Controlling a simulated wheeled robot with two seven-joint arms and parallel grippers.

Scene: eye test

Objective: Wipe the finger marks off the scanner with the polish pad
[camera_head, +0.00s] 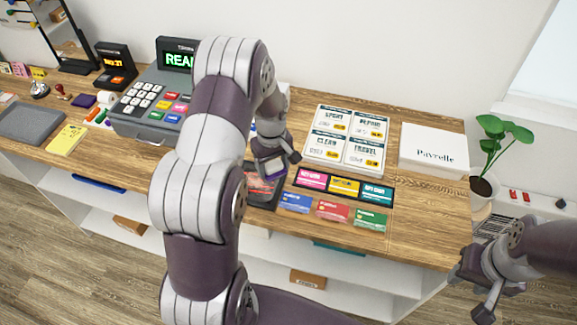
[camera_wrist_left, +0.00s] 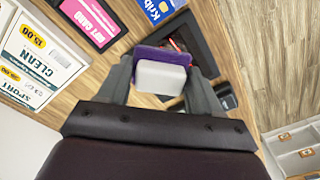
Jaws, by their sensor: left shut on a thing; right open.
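The scanner (camera_head: 262,187) is a dark flat unit with a reddish window, set on the counter and partly covered by my left arm. In the left wrist view its black frame (camera_wrist_left: 205,45) and some red streaks show behind the pad. My left gripper (camera_head: 277,163) is shut on the polish pad (camera_wrist_left: 161,76), a white block with a purple layer. The pad is over the scanner window and hides part of it. I cannot tell whether it touches the glass. My right gripper (camera_head: 487,287) is open and empty, beyond the counter's right end.
Gift cards (camera_head: 330,210) lie right of the scanner, below a price board (camera_head: 346,138). A white box (camera_head: 433,150) and a potted plant (camera_head: 486,187) are further right. The cash register (camera_head: 150,105) stands left, near a grey mat (camera_head: 35,122) and yellow pad (camera_head: 67,138).

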